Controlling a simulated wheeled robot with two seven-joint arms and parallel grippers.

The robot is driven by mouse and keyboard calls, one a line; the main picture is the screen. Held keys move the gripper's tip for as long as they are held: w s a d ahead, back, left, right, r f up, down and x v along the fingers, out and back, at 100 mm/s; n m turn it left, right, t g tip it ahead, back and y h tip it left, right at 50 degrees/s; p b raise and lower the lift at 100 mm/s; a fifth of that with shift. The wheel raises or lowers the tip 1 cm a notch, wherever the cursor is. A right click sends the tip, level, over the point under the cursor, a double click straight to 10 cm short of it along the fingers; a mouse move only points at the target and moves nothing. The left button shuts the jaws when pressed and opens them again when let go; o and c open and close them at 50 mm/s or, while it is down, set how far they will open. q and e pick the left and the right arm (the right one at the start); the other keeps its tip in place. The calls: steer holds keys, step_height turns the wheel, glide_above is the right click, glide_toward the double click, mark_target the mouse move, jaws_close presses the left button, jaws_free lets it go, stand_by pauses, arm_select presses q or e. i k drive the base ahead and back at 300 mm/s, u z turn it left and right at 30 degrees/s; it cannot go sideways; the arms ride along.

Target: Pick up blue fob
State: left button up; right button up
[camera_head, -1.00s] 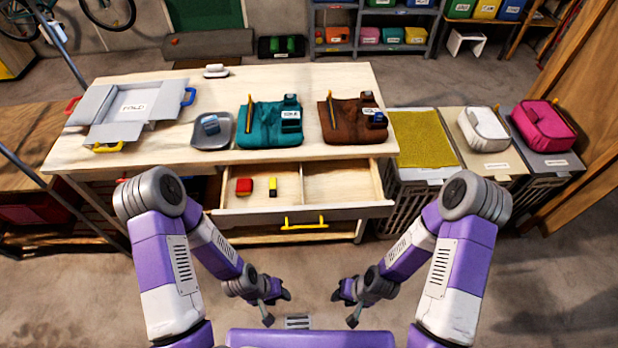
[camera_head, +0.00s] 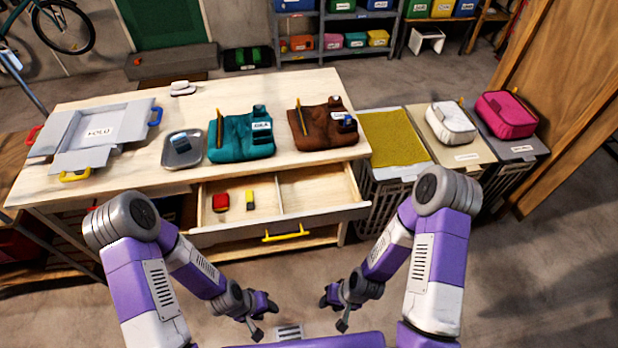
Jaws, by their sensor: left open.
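A small blue item (camera_head: 347,122) lies on the right side of the folded brown garment (camera_head: 316,126) on the table. Another blue-grey item (camera_head: 180,142) lies in the small grey tray (camera_head: 169,157) left of the teal garment (camera_head: 228,143). A dark item (camera_head: 259,110) sits at the teal garment's upper right. I cannot tell for sure which is the blue fob. My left gripper (camera_head: 264,318) is open and empty, low in front of the table. My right gripper (camera_head: 333,314) looks open and empty beside it. Both are well apart from these items.
A grey folding board (camera_head: 88,150) lies at the table's left. Hampers (camera_head: 397,172) stand at the right. Bare floor lies between drawer and grippers.

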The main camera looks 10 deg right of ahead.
mark_target(348, 118)
steer(key=u, duration=2.95)
steer(key=k, duration=1.5)
steer(key=z, duration=1.8)
steer(key=i, duration=0.55)
steer(key=u, duration=0.05)
